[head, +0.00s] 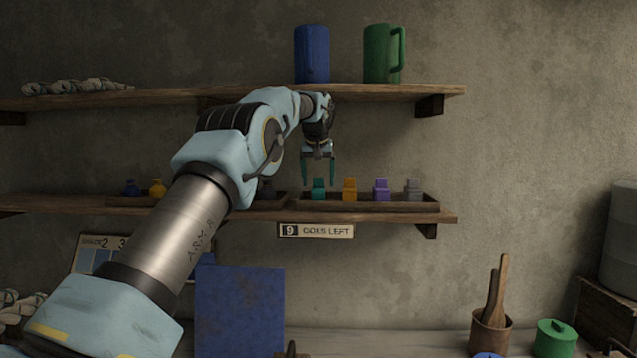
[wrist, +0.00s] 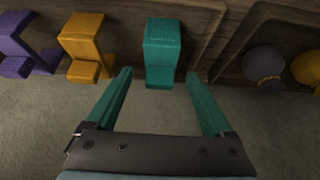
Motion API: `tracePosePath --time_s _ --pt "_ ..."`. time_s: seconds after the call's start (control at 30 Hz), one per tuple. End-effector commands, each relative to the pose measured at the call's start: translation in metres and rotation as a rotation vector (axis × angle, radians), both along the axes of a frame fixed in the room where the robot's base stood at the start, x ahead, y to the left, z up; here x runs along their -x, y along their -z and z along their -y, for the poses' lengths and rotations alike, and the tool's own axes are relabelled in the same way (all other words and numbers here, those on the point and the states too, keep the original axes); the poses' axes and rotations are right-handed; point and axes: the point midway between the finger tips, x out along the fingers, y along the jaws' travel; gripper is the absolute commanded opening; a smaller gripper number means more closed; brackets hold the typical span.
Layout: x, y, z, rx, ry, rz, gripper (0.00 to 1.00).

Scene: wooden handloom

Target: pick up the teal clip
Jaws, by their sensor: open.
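The teal clip (head: 318,188) sits at the left end of the tray on the lower shelf, with the other clips to its right. In the wrist view the teal clip (wrist: 162,50) lies straight ahead, beyond and between the fingertips. My gripper (head: 319,176) is open and empty, with its teal fingers pointing down just above the teal clip in the head view. In the wrist view both fingers of my gripper (wrist: 158,78) show, spread wider than the clip, with no visible contact.
An orange clip (head: 350,188), a purple clip (head: 381,189) and a grey clip (head: 412,188) stand in the tray (head: 425,206). A neighbouring tray (head: 130,201) holds small blue and yellow pieces. The upper shelf (head: 350,92) carries a blue mug (head: 312,54) and a green mug (head: 384,54).

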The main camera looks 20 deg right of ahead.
Motion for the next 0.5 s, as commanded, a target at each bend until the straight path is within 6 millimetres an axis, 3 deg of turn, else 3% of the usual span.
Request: tracePosePath --time_s 0.4,0.5 --pt "-0.009 0.011 0.004 0.0 -0.001 0.0 0.86" --pt "-0.009 0.011 0.004 0.0 -0.001 0.0 0.77"
